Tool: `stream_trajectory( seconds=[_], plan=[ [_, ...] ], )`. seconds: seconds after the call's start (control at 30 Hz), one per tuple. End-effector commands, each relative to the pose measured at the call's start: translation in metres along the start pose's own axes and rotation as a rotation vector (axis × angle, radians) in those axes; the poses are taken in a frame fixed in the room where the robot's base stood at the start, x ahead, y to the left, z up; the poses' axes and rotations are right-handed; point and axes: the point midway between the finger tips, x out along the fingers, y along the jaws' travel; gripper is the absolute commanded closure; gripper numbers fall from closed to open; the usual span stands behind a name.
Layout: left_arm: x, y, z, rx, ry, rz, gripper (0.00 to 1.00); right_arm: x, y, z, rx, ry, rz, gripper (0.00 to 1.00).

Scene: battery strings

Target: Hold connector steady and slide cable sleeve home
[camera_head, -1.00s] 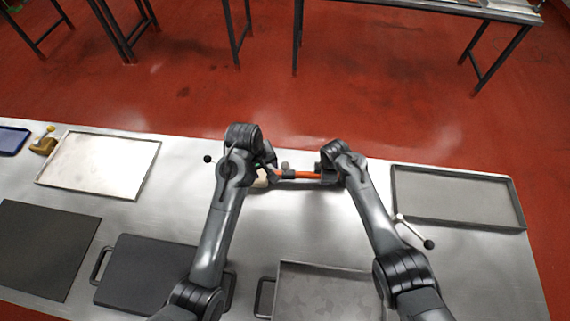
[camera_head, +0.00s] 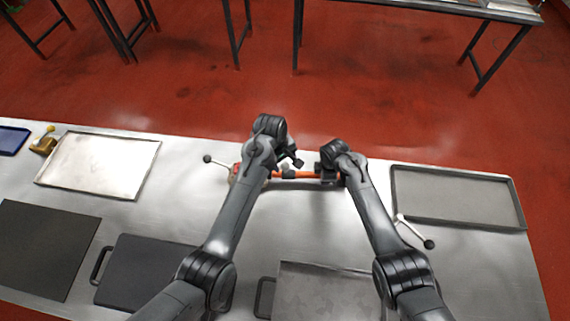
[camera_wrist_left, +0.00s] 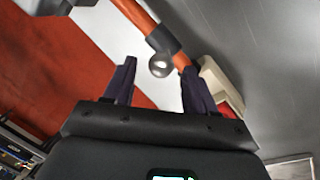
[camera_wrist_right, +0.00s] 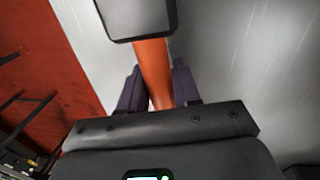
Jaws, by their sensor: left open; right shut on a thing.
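The orange cable (camera_head: 305,174) lies left to right at the back of the table, with a dark sleeve (camera_head: 288,174) around it. In the left wrist view the sleeve (camera_wrist_left: 163,40) shows as a dark band, with a short orange stretch between it and the beige and red connector (camera_wrist_left: 222,85). The connector (camera_head: 235,171) is partly hidden by my left arm in the head view. My left gripper (camera_wrist_left: 158,75) is open and empty, with the cable and connector beyond its fingertips. My right gripper (camera_wrist_right: 153,88) is shut on the cable (camera_wrist_right: 152,60), right of the sleeve.
A rod with a black ball (camera_head: 207,158) stands left of the connector, another (camera_head: 428,244) at right. A grey tray (camera_head: 455,224) is at right, a light tray (camera_head: 62,187) at left. Dark boards and another tray (camera_head: 300,300) lie in front. Bare table surrounds the cable.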

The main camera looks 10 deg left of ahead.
Motion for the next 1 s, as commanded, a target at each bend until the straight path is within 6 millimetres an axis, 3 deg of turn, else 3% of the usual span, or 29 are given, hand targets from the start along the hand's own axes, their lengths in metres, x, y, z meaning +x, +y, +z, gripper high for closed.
stream_trajectory(
  seconds=[0.03,0.23,0.67,1.0],
  plan=[
    [0.008,-0.001,0.0,0.0,-0.001,-0.002,0.44,0.007,-0.006,0.003,0.004,-0.004,-0.014,1.0],
    [0.028,-0.001,0.0,0.001,-0.001,-0.001,0.44,0.007,-0.006,0.003,0.004,-0.005,-0.014,1.0],
    [0.035,0.0,0.0,0.0,0.001,0.001,0.44,0.007,-0.006,0.003,0.004,-0.005,-0.014,1.0],
    [0.035,0.0,0.0,0.001,0.001,0.001,0.94,0.007,-0.006,0.003,0.004,-0.004,-0.015,1.0]
  ],
)
